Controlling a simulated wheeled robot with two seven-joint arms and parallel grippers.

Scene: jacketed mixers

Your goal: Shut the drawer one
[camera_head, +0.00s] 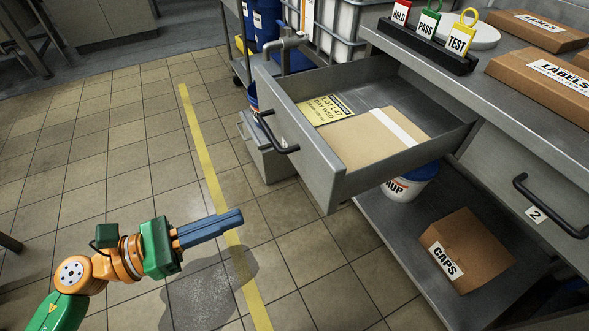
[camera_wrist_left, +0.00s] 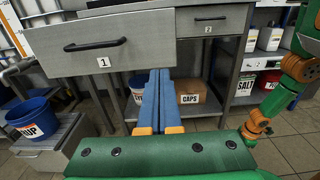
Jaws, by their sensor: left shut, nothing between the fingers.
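Drawer one (camera_head: 315,168) is pulled well out of the steel bench in the head view. Its grey front has a black bar handle (camera_head: 275,135). A yellow lot card (camera_head: 327,110) and a tan folder with a white strip (camera_head: 380,138) lie inside.
Drawer two (camera_head: 530,180) is closed, to the right. A CAPS box (camera_head: 465,250) and a white and blue bucket (camera_head: 410,185) stand on the lower shelf. A grey step (camera_head: 265,150) is behind the open drawer front.

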